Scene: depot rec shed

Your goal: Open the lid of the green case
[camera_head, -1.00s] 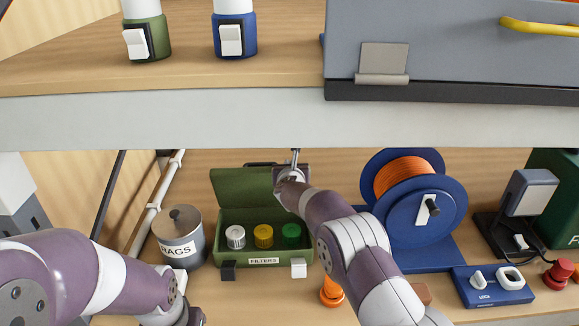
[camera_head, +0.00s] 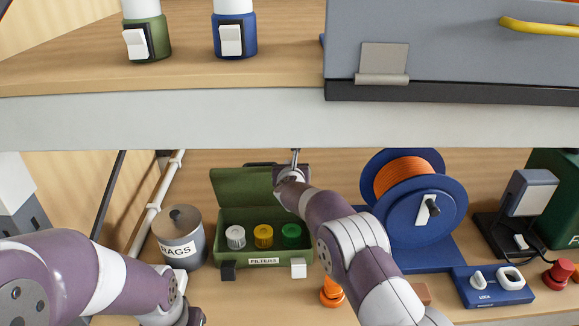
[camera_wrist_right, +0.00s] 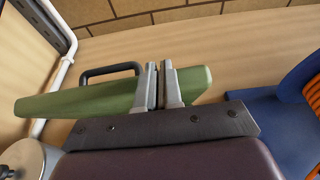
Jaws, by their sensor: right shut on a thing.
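The green case (camera_head: 222,240) with a "FILTERS" label stands on the lower bench, its lid (camera_head: 238,187) raised and leaning back. White, yellow and green caps show inside it. My right gripper (camera_head: 293,160) is at the lid's right end, partly hidden by its own wrist. In the right wrist view my right gripper (camera_wrist_right: 160,85) is shut on the edge of the green lid (camera_wrist_right: 95,100), and a dark handle (camera_wrist_right: 112,70) shows beyond it.
A "RAGS" tin (camera_head: 180,238) stands left of the case. A blue reel (camera_head: 425,215) with orange cord stands to the right. An orange object (camera_head: 332,292) is in front, beside my right arm. The upper shelf edge (camera_head: 160,120) hangs above the case.

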